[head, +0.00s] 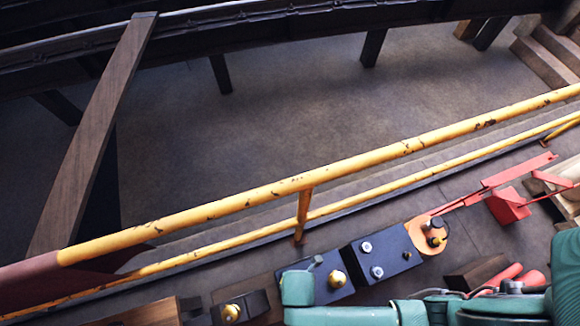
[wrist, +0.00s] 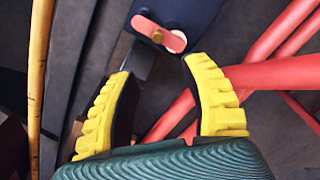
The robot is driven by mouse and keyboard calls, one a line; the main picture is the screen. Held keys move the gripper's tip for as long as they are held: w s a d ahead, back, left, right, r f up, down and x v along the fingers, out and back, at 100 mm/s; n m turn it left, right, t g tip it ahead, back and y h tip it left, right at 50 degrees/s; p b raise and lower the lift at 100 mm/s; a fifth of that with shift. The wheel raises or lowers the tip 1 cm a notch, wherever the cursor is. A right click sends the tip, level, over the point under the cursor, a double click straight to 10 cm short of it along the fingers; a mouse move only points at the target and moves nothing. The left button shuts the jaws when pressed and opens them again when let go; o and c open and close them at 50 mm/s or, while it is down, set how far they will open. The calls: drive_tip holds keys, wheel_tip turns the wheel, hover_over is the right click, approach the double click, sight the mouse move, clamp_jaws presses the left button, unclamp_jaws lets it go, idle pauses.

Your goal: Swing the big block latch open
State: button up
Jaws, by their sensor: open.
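A red latch bar (wrist: 158,36) with rounded ends shows at the top of the wrist view. It lies across a dark blue block (wrist: 190,12) and has a brass pivot near its middle. My gripper (wrist: 157,68) is open, its two yellow ribbed fingers apart with nothing between the tips. The latch lies just beyond the fingertips, and no contact shows. In the head view my green arm covers the lower right, and I cannot make out the fingers or the red latch there. I cannot tell which of the head view's blocks carries the latch.
In the head view, dark blue blocks (head: 387,257) with bolts and an orange plate (head: 428,236) line the lower middle. A yellow railing (head: 240,202) runs behind them. Red bars (wrist: 275,72) cross behind the right finger in the wrist view. Open floor (head: 270,110) lies beyond the railing.

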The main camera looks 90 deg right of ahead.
drive_tip(key=f+b, duration=0.2)
drive_tip(key=f, duration=0.3)
drive_tip(key=f+b, duration=0.2)
drive_tip(key=f, duration=0.3)
drive_tip(key=f+b, duration=0.2)
drive_tip(key=f, duration=0.3)
drive_tip(key=shift+w+f+b, duration=0.25)
drive_tip(key=shift+w+b, duration=0.05)
drive_tip(key=shift+b, duration=0.1)
drive_tip(key=shift+c, duration=0.3)
clamp_jaws()
